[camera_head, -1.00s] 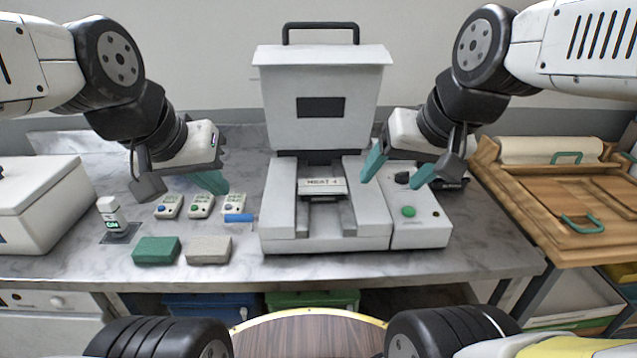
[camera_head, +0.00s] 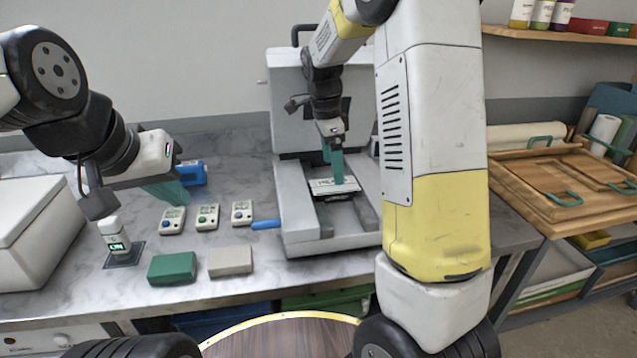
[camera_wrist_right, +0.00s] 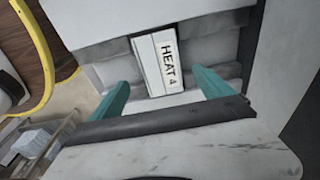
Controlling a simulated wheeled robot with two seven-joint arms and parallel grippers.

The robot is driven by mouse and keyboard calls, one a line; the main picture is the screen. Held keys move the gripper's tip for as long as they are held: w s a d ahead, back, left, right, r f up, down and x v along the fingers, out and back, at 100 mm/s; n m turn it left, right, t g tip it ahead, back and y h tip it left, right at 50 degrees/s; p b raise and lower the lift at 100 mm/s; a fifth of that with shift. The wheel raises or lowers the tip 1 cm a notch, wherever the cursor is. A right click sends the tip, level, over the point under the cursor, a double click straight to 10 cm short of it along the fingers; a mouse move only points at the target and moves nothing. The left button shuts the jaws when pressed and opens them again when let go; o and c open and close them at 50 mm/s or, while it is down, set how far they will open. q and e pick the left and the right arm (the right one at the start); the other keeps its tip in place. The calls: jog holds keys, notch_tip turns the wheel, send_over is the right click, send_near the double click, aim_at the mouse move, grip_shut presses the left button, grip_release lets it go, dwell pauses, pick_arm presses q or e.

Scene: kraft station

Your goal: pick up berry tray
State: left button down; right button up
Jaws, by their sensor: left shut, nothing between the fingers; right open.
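I see no tray with berries that I can make out. My left gripper (camera_head: 172,190) is shut and empty over the left of the bench. My right arm hides the machine's right side.
Small devices (camera_head: 207,216), a green block (camera_head: 172,268) and a beige block (camera_head: 230,261) lie on the marble bench. A white box (camera_head: 35,225) stands at the left. Wooden trays (camera_head: 540,185) lie at the right, below a shelf (camera_head: 560,35). A round wooden top (camera_head: 280,338) is in front.

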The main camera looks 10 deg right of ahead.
aim_at(334, 187)
jog(key=f, duration=0.7)
jog(key=shift+w+d+f, duration=0.1)
jog(key=shift+d+f, duration=0.15)
jog(key=shift+d, duration=0.1)
jog(key=c, duration=1.6)
jog(key=shift+r, duration=0.1)
